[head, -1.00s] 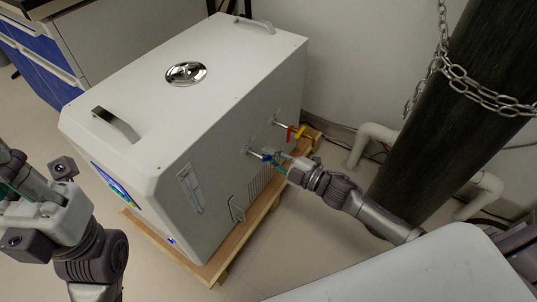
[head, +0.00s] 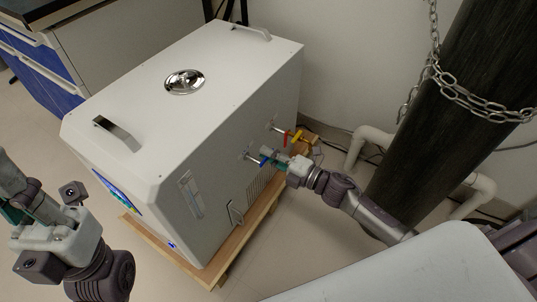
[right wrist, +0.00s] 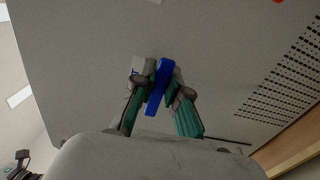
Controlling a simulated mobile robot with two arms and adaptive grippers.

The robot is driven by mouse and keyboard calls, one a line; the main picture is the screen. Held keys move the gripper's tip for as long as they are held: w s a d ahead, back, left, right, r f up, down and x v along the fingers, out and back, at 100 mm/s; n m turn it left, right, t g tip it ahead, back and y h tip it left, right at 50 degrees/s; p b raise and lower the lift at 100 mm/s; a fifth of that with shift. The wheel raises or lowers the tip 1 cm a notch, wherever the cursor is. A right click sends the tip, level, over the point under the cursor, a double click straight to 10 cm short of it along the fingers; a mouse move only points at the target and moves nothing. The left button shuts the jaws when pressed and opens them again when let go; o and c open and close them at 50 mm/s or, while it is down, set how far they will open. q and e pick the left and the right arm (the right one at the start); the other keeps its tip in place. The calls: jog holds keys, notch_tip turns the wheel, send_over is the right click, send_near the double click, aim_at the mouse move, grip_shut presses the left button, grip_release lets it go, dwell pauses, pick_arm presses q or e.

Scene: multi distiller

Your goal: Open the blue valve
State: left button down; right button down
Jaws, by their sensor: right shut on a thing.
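The blue valve (head: 264,160) is on the side of the large white machine (head: 185,125), below and left of a red-handled valve (head: 285,137) and a yellow-handled valve (head: 297,138). My right gripper (head: 272,160) reaches it from the right. In the right wrist view, the blue handle (right wrist: 160,86) stands between the two green-sided fingers of the right gripper (right wrist: 159,95), which is shut on it. My left gripper (head: 22,212) is at the left edge, away from the machine, and its fingertips are not clear.
The machine stands on a wooden pallet (head: 238,250). A dark column with a chain (head: 470,95) and pale pipes (head: 368,142) stand to the right of it. A blue-drawered cabinet (head: 50,70) is at the upper left. Floor is clear in front.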

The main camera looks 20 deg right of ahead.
dwell(0.4)
jog(key=c, duration=1.2)
grip_release()
jog(key=shift+o, duration=0.2)
jog(key=shift+s, duration=0.1)
jog(key=v, duration=1.2)
